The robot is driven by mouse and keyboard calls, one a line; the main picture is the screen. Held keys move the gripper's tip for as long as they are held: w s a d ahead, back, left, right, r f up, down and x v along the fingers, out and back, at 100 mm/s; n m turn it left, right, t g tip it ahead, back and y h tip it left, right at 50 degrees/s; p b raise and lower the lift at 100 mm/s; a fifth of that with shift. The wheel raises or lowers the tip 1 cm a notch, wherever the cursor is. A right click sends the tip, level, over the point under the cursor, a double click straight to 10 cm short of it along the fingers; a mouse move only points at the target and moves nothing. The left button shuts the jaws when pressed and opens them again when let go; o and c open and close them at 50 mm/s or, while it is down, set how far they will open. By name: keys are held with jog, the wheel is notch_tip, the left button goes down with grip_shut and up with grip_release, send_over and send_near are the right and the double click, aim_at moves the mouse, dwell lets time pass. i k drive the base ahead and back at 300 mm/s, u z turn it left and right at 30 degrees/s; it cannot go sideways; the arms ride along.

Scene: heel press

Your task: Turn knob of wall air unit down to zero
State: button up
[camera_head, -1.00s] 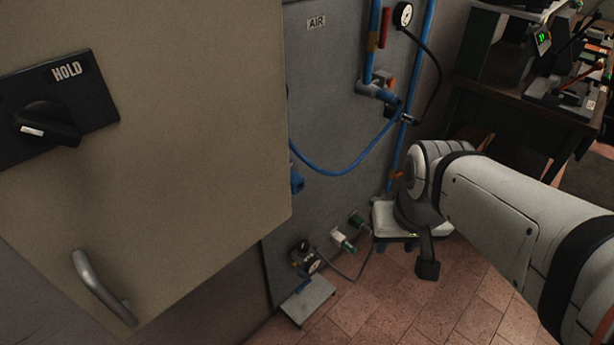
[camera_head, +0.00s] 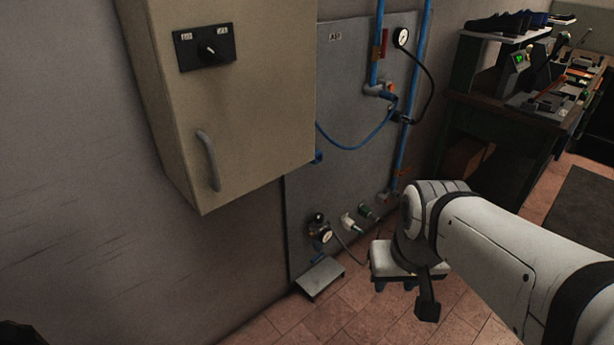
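The wall air unit is a grey panel (camera_head: 350,100) with an AIR label near its top. Low on it sits a small regulator with a round white gauge (camera_head: 326,237) and a dark knob (camera_head: 318,217) on top. The knob's setting and the gauge needle are too small to read. My gripper (camera_head: 395,287) points down, right of the regulator and apart from it. Its two blue fingertips show spaced apart, with nothing seen between them. My forearm fills the lower right.
A beige cabinet (camera_head: 230,120) with a dark switch (camera_head: 208,50) and a handle juts out left of the panel. A small grey plate (camera_head: 320,277) lies below the regulator. Blue hoses and pipes run over the panel. A workbench (camera_head: 510,125) stands at the right.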

aim_at(319, 217)
jog(key=u, duration=0.1)
jog(key=i, duration=1)
jog(key=u, duration=0.05)
